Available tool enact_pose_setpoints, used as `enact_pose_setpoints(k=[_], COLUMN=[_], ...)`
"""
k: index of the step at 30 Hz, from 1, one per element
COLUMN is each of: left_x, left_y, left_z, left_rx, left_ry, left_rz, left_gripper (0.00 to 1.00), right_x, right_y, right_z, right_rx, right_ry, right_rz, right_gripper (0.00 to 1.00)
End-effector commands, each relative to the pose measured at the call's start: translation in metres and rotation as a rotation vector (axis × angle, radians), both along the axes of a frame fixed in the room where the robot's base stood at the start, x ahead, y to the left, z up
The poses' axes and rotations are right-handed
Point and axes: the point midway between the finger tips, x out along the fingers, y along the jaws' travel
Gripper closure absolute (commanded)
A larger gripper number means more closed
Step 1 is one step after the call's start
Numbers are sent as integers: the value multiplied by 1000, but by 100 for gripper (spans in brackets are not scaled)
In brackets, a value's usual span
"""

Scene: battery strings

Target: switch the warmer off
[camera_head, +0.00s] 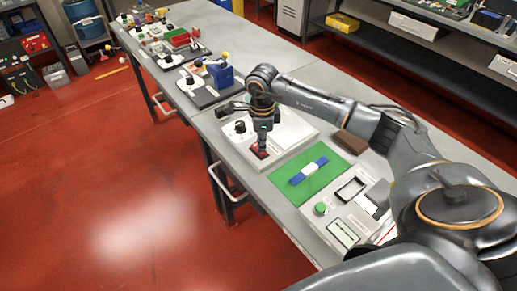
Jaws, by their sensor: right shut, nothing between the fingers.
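A flat white panel (290,128), which looks like the warmer, lies on the long grey bench. A black round knob (240,127) stands on its left part, and a small dark red switch (257,154) sits at its front edge. My right gripper (262,150) points down right above the red switch, its fingers shut and empty. The fingertips partly cover the switch; I cannot tell whether they touch it or which way it is set. My left gripper is out of view.
A green mat (325,182) with a blue and white piece (309,171) lies in front of the panel. A white box with a green button (320,209) is nearer. A brown block (351,142) lies to the right. Several devices stand farther along the bench.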

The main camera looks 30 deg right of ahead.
Motion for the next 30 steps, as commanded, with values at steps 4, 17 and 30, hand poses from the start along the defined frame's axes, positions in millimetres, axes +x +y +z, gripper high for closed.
enact_pose_setpoints(k=[4, 17, 30], left_x=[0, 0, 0], left_y=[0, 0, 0], left_z=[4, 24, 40], left_rx=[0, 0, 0], left_ry=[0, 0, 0], left_rz=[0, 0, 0], left_gripper=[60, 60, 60], right_x=[-2, -1, -2], right_y=[1, 1, 1], right_z=[3, 39, 69], right_rx=[0, 0, 0], right_ry=[8, 4, 5], right_rz=[2, 1, 1], right_gripper=[100, 100, 100])
